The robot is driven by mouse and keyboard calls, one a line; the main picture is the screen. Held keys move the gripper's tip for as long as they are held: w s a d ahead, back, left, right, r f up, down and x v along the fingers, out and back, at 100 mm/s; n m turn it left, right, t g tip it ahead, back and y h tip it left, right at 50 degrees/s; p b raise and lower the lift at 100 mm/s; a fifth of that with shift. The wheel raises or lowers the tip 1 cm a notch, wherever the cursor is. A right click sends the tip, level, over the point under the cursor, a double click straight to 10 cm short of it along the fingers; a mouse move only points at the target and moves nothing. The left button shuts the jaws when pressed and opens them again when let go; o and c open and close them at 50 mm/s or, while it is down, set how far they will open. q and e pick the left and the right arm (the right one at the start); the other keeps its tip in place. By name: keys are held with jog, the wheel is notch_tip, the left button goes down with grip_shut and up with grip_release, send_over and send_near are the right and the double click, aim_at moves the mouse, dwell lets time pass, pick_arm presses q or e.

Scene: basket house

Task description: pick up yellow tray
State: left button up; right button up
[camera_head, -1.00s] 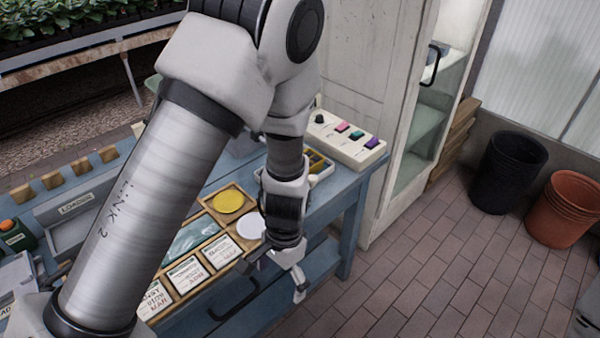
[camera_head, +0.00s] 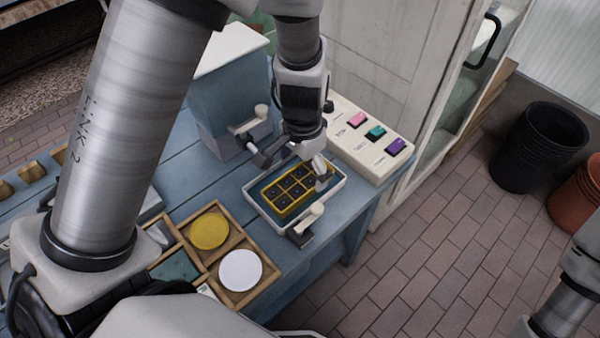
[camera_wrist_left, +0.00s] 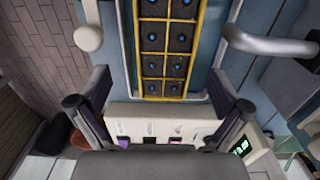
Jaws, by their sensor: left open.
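The yellow tray (camera_head: 290,190) is a small grid of cells filled with dark soil. It lies inside a shallow white-rimmed station (camera_head: 254,204) on the blue bench. My left gripper (camera_head: 292,165) is above the far end of the yellow tray, pointing down, open and empty. Its lower parts cover some of the tray's far end in the head view. In the left wrist view the yellow tray (camera_wrist_left: 167,52) runs up from between the spread fingers of my left gripper (camera_wrist_left: 160,98); I see no contact. My right gripper is out of view.
A button panel (camera_head: 372,142) stands close to the right of the station. A blue box (camera_head: 232,95) stands behind it. Pale-knobbed levers (camera_head: 314,212) flank the station. A wooden organizer (camera_head: 203,258) with yellow and white discs is at front left.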

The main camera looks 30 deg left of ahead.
aim_at(299, 181)
pick_arm(q)
jog(key=f, duration=0.3)
jog(key=a+f, duration=0.1)
jog(key=f, duration=0.1)
jog(key=shift+f, duration=0.2)
jog(key=shift+d+r, duration=0.1)
jog(key=shift+s+r, duration=0.1)
jog(key=shift+s, duration=0.05)
jog(key=c, duration=1.4)
